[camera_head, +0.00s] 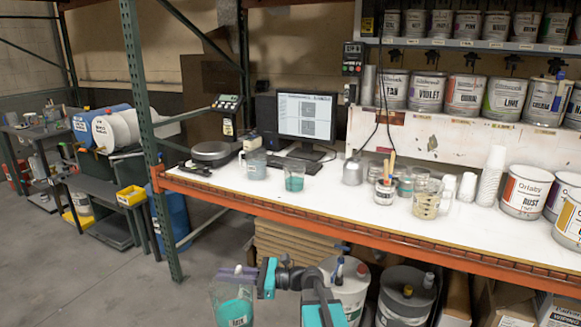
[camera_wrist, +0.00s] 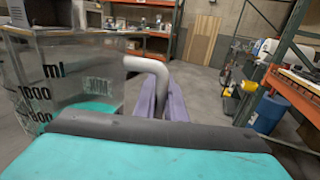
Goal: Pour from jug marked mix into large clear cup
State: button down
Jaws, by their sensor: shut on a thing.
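My gripper (camera_head: 243,272) is shut on the handle of a clear jug (camera_head: 231,301) holding teal liquid. The jug hangs in front of and below the table edge and looks about upright. In the wrist view the purple fingers (camera_wrist: 166,98) close on the jug's pale handle (camera_wrist: 150,66). The jug's wall (camera_wrist: 60,75) shows ml marks and a small label whose word I cannot read surely. On the white table stands a clear cup (camera_head: 294,183) with teal liquid in it, apart from my gripper.
A greyish jug (camera_head: 256,163) stands left of the cup, near a scale (camera_head: 211,153). A monitor (camera_head: 305,115) and keyboard stand behind. A metal vessel (camera_head: 352,172) and jars stand to the right. The table's orange front beam (camera_head: 300,222) lies between the held jug and the tabletop.

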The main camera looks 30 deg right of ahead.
aim_at(294, 171)
jog(key=u, duration=0.05)
jog(key=i, duration=1)
jog(key=z, duration=0.05)
